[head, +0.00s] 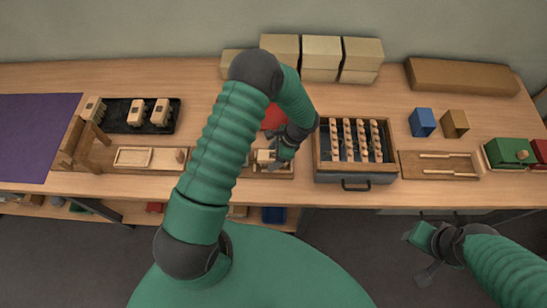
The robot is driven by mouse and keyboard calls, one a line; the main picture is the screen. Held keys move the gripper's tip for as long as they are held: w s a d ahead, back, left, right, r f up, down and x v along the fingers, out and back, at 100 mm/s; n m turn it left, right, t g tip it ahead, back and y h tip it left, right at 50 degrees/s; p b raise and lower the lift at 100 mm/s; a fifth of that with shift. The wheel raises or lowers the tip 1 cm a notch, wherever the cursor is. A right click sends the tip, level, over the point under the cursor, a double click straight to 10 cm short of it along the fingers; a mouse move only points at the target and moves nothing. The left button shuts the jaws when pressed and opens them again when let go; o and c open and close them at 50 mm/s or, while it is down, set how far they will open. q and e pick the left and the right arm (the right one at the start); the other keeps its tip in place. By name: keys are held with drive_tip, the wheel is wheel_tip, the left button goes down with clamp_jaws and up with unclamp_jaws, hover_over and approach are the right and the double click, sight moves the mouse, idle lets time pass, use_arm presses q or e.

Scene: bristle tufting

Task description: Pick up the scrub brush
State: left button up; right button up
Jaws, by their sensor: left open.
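My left gripper (275,160) is open over the small wooden tray (283,173) at the front middle of the table. A pale block (264,156), which may be the scrub brush, sits at its fingertips; the gripper partly hides it, and I cannot tell whether they touch. Similar pale brush-like pieces (137,112) lie on the black tray (117,118) at the left. My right gripper (425,258) hangs low at the right, off the table's front edge and apart from everything; its jaw opening is unclear.
A drawer box (355,179) with rows of wooden pieces stands just right of my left gripper. A red object (273,117) is partly hidden behind my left arm. Cream blocks (321,52) stand at the back. Bare table lies between the black tray and my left arm.

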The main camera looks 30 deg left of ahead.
use_arm(q)
drive_tip(key=shift+f, duration=0.25)
clamp_jaws()
idle(0.5)
